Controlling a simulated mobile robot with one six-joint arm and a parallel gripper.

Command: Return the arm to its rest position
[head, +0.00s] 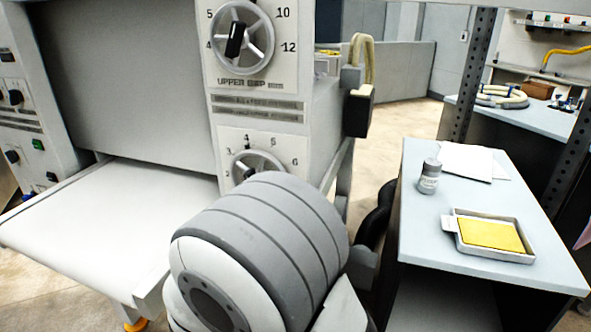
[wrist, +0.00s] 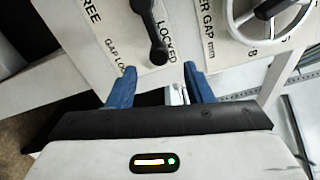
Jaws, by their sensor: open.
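My gripper (wrist: 160,80) shows in the wrist view, with two blue fingers spread apart and nothing between them. Just beyond the fingertips is a white panel with a black gap lock lever (wrist: 151,27). The lever's lower end lies beside the word LOCKED, and the fingers do not hold it. In the head view a thick grey link of my arm fills the lower middle, in front of the sheeter, and my gripper is not visible there.
The sheeter's upper gap handwheel (head: 239,38) and a lower dial (head: 257,165) are close behind my arm. A white feed table (head: 110,215) extends left. On the right, a side table (head: 420,228) holds a grey jar (head: 429,177) and a tray (head: 464,244) with a yellow pad.

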